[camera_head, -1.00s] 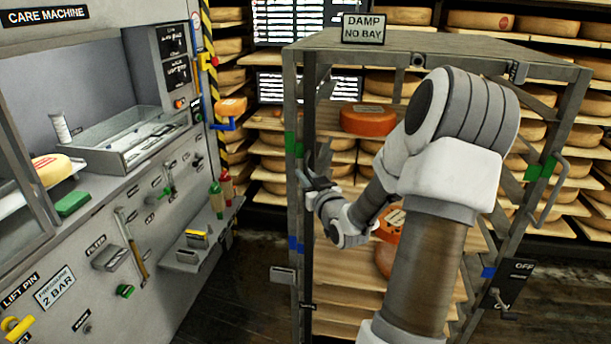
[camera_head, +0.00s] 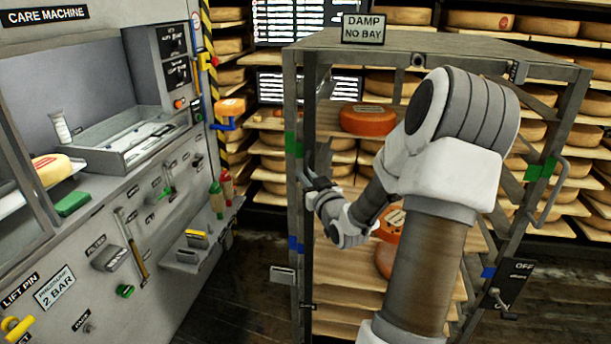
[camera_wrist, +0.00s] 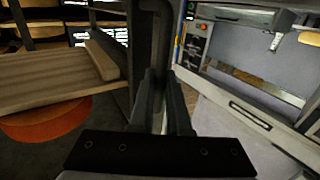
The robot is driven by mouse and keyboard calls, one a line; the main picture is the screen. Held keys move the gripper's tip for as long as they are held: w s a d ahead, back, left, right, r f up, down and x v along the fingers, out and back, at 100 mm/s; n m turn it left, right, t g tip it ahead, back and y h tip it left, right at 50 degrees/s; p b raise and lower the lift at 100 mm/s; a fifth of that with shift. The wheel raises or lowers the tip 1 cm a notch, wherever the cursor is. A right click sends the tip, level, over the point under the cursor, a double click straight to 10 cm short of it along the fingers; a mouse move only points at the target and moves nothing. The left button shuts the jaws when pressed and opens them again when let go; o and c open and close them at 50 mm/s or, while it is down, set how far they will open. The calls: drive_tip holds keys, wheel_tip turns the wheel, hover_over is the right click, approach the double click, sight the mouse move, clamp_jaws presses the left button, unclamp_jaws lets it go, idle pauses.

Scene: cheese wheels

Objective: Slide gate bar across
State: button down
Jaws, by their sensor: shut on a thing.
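The gate bar (camera_head: 308,120) is a dark upright bar at the left front of the grey rack (camera_head: 440,42). My gripper (camera_head: 308,180) is shut on this bar at about mid height, and my arm reaches to it across the front of the rack. In the wrist view the bar (camera_wrist: 156,45) runs upright between the two dark fingers of my gripper (camera_wrist: 160,95). The fingers hide part of the bar's grip area. The bar stands close to the rack's left post, and I cannot tell whether they touch.
Orange cheese wheels (camera_head: 368,119) lie on the rack's wooden shelves. A sign reading "DAMP NO BAY" (camera_head: 363,29) stands on top. The care machine (camera_head: 100,215) is at the left, with floor between it and the rack. Shelves of cheese fill the back.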

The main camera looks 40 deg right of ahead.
drive_tip(key=s+d, duration=1.8)
drive_tip(key=s, duration=0.3)
drive_tip(key=c, duration=1)
unclamp_jaws()
drive_tip(key=shift+o, duration=0.6)
drive_tip(key=v, duration=1.7)
drive_tip(key=shift+s+b, duration=0.2)
drive_tip(key=shift+b, duration=0.1)
drive_tip(key=shift+r, duration=0.1)
